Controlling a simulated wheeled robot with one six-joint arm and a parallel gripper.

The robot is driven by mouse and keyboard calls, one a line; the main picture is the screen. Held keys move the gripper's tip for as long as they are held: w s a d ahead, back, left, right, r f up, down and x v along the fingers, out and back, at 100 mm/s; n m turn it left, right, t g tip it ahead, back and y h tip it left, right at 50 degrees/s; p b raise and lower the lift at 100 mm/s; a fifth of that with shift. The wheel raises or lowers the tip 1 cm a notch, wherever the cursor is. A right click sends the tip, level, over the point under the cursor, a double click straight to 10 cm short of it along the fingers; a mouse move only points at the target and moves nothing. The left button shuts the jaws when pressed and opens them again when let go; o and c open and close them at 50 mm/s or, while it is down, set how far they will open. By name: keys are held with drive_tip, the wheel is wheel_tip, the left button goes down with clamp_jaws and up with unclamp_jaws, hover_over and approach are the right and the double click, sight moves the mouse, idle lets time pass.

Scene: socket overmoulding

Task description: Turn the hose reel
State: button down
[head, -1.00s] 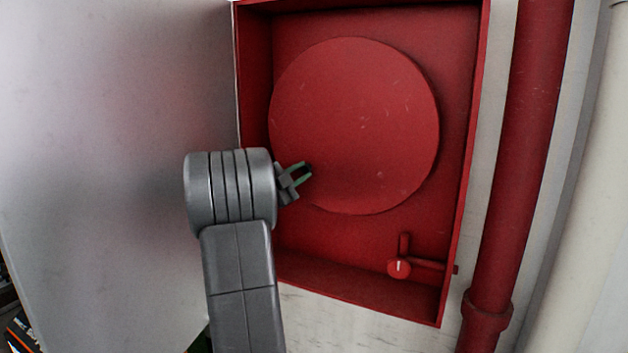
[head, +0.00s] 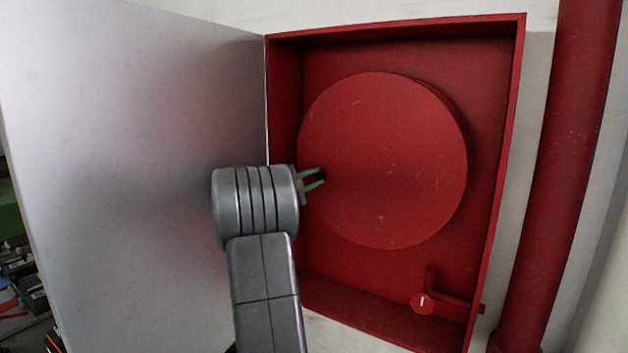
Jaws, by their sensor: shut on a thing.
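The hose reel (head: 390,150) shows in the head view as a large plain red disc inside an open red cabinet (head: 400,42). My gripper (head: 318,179) is at the disc's left side, a little below its mid-height. Its greenish fingers are shut on a small dark handle (head: 321,175) in front of the disc's face. The fingers hide part of the handle, so its shape and how it joins the disc are hard to tell.
The grey cabinet door (head: 130,150) stands open on the left, close to my arm. A red valve (head: 423,303) sits at the cabinet's bottom right. A red vertical pipe (head: 565,170) runs outside the right wall.

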sight(325, 137)
drive_tip(key=shift+r, duration=0.1)
drive_tip(key=c, duration=1.3)
unclamp_jaws()
drive_tip(key=shift+o, duration=0.2)
wheel_tip(325, 137, up, 10)
drive_tip(key=shift+d, duration=0.1)
